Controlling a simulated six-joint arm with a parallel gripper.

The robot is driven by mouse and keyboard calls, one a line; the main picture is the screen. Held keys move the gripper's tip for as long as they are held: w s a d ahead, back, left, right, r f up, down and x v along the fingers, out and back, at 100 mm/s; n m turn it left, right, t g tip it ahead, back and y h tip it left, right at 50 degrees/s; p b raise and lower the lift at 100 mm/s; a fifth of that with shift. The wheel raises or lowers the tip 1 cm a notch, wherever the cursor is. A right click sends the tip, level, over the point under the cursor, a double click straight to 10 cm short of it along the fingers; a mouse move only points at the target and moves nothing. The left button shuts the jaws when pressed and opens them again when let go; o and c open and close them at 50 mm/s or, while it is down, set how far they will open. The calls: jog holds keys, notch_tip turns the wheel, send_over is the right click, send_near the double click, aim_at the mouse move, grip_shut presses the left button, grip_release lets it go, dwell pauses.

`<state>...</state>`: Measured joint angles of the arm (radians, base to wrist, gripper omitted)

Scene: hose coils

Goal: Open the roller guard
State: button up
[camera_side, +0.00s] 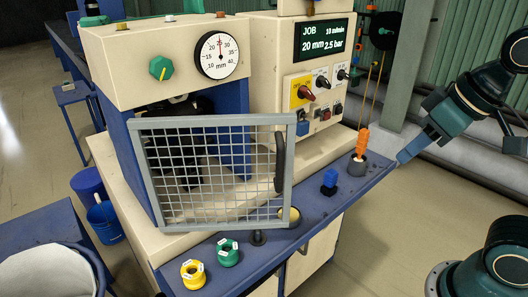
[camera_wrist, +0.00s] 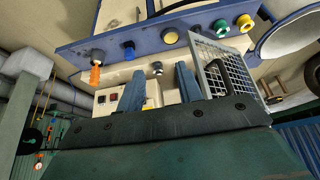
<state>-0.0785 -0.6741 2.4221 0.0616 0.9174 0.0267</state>
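The roller guard (camera_side: 210,170) is a grey wire-mesh panel in a grey frame, standing in front of the rollers' opening between blue columns. Its dark upright handle (camera_side: 280,162) is near its right edge. The side view does not settle whether the guard is fully closed. In the wrist view the guard (camera_wrist: 230,68) is at the right, beyond my fingers. My gripper (camera_side: 403,157) is at the right of the side view, well apart from the handle. In the wrist view my gripper (camera_wrist: 160,88) shows two blue fingers spread, with nothing between them.
On the blue ledge are a grey cup with an orange coil (camera_side: 362,145), a blue block (camera_side: 329,181), and a green (camera_side: 228,252) and a yellow coil (camera_side: 193,273). A control panel (camera_side: 318,90) with knobs stands right of the guard. Open air lies between gripper and guard.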

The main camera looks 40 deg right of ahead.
jog(key=w+a+r, duration=0.5)
jog(key=w+a, duration=0.1)
jog(key=w, duration=0.2)
send_near(283, 157)
jog(key=r, duration=0.2)
jog(key=shift+a+m+g, duration=0.1)
jog(key=shift+m+g, duration=0.3)
jog(key=shift+f, duration=0.1)
jog(key=x, duration=1.3)
jog(key=shift+w+f, duration=0.1)
jog(key=shift+f, duration=0.2)
grip_shut()
